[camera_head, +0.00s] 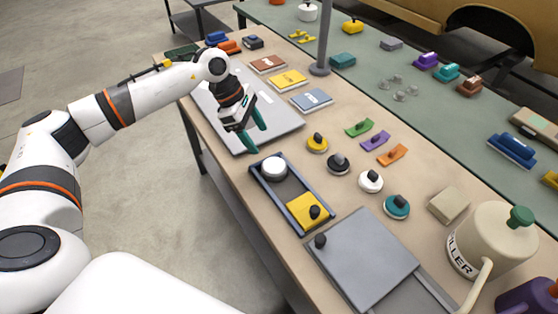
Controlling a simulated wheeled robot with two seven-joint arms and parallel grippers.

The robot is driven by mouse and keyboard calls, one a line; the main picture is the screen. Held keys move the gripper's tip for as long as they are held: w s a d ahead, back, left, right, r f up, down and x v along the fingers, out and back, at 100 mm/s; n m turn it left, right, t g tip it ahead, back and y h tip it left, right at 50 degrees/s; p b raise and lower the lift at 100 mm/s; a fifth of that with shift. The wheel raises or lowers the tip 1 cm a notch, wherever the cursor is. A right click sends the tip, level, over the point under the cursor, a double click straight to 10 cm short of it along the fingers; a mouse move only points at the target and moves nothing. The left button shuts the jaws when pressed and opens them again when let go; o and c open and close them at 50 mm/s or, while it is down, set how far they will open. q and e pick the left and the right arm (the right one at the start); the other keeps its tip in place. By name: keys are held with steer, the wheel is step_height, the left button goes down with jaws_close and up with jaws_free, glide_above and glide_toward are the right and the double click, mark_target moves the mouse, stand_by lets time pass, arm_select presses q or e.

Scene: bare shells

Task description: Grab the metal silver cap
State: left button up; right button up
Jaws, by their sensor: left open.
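A round, pale silver-white cap-like piece (273,167) sits in the far end of a dark blue-grey tray (292,186) on the tan table; I cannot tell for sure that it is metal. Several small silver-grey pieces (399,90) lie on the green table behind, too small to make out. My left gripper (260,139) reaches in from the left, its green fingers apart and empty. It is above the near right part of a flat grey panel, beyond the tray and up-left of the silver-white piece. My right gripper is out of view.
A yellow block (304,208) with a black knob fills the tray's near end. Round knobbed discs, including a white one (370,181), stand right of it. The grey panel (278,118) is mostly bare.

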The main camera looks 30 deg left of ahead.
arm_select(q)
steer(key=p, duration=0.2)
glide_above(273, 164)
steer(key=s+a, duration=0.1)
steer(key=a, duration=0.2)
steer(key=shift+y, duration=0.3)
steer(key=f, duration=0.5)
steer(key=shift+d+f, duration=0.2)
steer(key=shift+f, duration=0.2)
steer(key=p+x, duration=0.1)
steer(key=x, duration=0.1)
steer(key=p+x, duration=0.1)
steer(key=x, duration=0.1)
steer(key=shift+w+d+f, duration=0.1)
steer(key=shift+d+f, duration=0.15)
steer(key=shift+d, duration=0.2)
steer(key=shift+d+f, duration=0.1)
steer(key=shift+f, duration=0.2)
steer(key=c, duration=0.7)
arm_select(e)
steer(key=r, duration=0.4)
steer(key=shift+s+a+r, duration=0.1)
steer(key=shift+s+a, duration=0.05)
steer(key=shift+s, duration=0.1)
arm_select(q)
steer(key=shift+w+r, duration=0.1)
steer(key=shift+r, duration=0.05)
